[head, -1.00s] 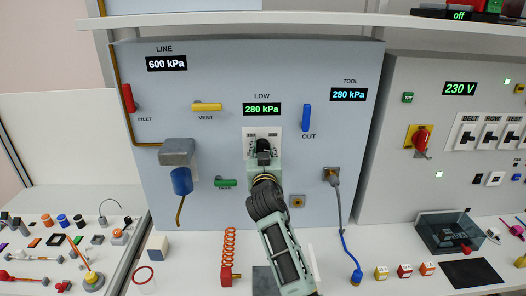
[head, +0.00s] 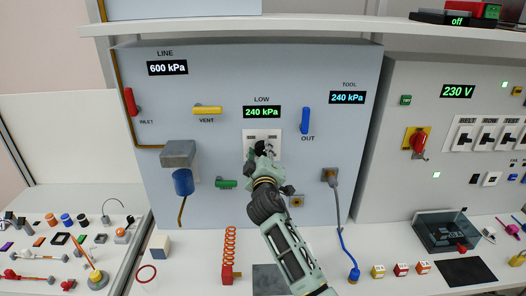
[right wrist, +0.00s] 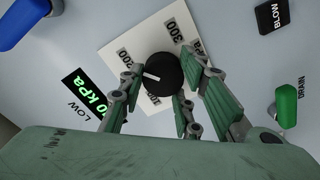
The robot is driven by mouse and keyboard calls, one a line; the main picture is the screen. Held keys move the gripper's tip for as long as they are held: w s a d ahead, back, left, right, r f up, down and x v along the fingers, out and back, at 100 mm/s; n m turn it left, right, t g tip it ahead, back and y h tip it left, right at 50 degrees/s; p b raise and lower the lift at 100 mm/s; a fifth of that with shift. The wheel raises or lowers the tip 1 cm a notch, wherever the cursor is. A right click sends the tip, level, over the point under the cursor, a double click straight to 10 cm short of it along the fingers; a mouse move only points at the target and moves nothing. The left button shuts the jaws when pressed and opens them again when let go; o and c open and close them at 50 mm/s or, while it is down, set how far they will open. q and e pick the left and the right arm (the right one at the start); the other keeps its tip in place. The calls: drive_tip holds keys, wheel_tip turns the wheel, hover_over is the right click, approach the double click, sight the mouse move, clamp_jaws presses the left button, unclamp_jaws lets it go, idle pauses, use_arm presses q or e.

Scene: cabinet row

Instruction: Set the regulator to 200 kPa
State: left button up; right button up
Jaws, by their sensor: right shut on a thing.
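The regulator knob is black with a white pointer mark in the right wrist view (right wrist: 168,74). It sits on a white dial plate (head: 250,140) with numbers such as 200 and 300. My right gripper (head: 263,152) is at the plate, its green fingers closed around the knob; in the head view it hides most of the knob. The LOW display (head: 262,112) above reads 240 kPa in green. The TOOL display (head: 347,97) reads 240 kPa in blue. The LINE display (head: 167,68) reads 600 kPa. My left gripper is not in view.
Around the plate on the grey panel are the yellow VENT lever (head: 207,110), the blue OUT lever (head: 305,120), the red INLET lever (head: 130,102) and a green drain lever (head: 227,184).

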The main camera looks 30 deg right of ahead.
drive_tip(key=shift+r+n, duration=0.45)
drive_tip(key=shift+n, duration=0.25)
drive_tip(key=o, duration=1)
drive_tip(key=shift+r, duration=0.1)
drive_tip(key=shift+o, duration=0.4)
drive_tip(key=shift+w+f, duration=0.1)
drive_tip(key=shift+f, duration=0.15)
drive_tip(key=shift+a, duration=0.1)
drive_tip(key=v, duration=1.2)
